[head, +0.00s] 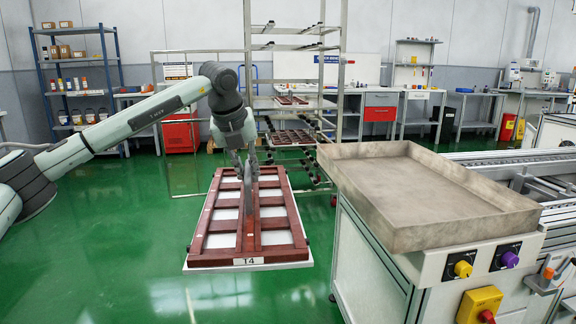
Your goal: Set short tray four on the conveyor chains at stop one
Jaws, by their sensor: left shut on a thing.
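The tray marked T4 (275,240) is a reddish-brown slatted frame with pale panels between its slats. It appears level, out over the green floor left of the conveyor cabinet. My left gripper (247,180) points down and is shut on the tray's middle bar. The fingertips are partly lost against the bar. The conveyor chains (500,165) run at the right, partly hidden behind a metal bin; I cannot tell which place is stop one. My right gripper is not in view.
A shallow grey metal bin (395,245) sits on the white cabinet (365,270), beside the tray. A tall rack (250,60) with more brown trays (292,137) stands behind. Green floor is open at front left.

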